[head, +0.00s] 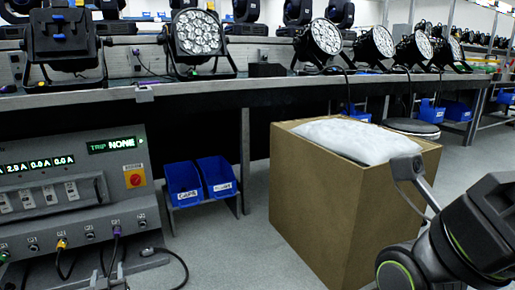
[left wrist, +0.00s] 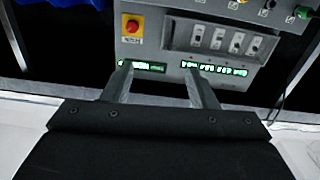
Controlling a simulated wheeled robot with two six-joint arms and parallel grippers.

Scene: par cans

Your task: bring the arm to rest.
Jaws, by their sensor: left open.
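My left gripper (head: 109,278) shows only as its grey fingertips at the bottom left edge of the head view, in front of the grey power panel (head: 72,221). In the left wrist view its two fingers (left wrist: 161,82) stand apart with nothing between them. The panel (left wrist: 185,50) is upside down beyond them, with its red knob (left wrist: 132,25) and green displays. My right arm (head: 440,240) comes in at the lower right of the head view; its gripper is not seen.
A long bench (head: 210,92) carries several stage lights. Two blue bins (head: 200,182) stand below it. A cardboard box (head: 320,205) with a white bag (head: 345,138) stands at centre right, near my right arm. Cables (head: 178,262) hang and lie by the panel. Grey floor is clear left of the box.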

